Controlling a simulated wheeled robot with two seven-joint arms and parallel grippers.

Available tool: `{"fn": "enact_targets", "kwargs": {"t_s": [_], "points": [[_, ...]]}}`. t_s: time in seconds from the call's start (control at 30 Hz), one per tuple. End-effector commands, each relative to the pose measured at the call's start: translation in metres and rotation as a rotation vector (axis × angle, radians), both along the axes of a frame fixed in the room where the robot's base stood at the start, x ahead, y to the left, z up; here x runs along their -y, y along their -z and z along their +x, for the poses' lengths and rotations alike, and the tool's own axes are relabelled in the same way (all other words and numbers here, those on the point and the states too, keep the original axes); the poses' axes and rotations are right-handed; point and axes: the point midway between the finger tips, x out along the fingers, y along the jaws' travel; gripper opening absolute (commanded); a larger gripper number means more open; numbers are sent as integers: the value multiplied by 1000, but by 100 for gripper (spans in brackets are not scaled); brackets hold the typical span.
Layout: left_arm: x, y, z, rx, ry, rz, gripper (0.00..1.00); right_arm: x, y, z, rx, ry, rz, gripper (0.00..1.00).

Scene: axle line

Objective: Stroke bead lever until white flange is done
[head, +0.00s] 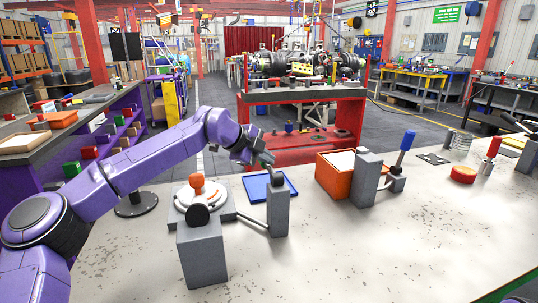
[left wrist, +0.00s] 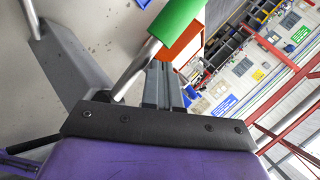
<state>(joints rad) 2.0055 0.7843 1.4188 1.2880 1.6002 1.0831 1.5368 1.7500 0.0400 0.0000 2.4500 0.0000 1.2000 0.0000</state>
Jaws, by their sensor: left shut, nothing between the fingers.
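My left gripper (head: 267,158) is just above this post, shut and empty. In the left wrist view a lever with a green handle (left wrist: 178,20) and silver rod (left wrist: 137,70) crosses close beside my shut fingers (left wrist: 164,82). Whether they touch is unclear. The green handle does not show in the head view. My right gripper is not in view.
A blue tray (head: 258,190) lies behind the post. An orange bin (head: 333,178) and another grey block with a blue-handled lever (head: 406,142) stand to the right.

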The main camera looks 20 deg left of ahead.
Motion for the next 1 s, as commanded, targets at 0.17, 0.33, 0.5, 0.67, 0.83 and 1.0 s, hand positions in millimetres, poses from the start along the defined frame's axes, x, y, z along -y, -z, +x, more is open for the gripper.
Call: {"fn": "enact_targets", "kwargs": {"t_s": [0.17,0.33,0.5,0.67,0.83,1.0], "points": [[0,0,0,0,0,0,0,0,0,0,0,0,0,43],[1,-3,-1,1,0,0,0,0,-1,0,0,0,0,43],[3,-13,-3,2,0,0,0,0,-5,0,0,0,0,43],[4,-22,-6,0,0,0,0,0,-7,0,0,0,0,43],[6,-32,-8,1,0,0,0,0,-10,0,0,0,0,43],[8,-41,-11,1,0,0,0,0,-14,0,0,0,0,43]]}}
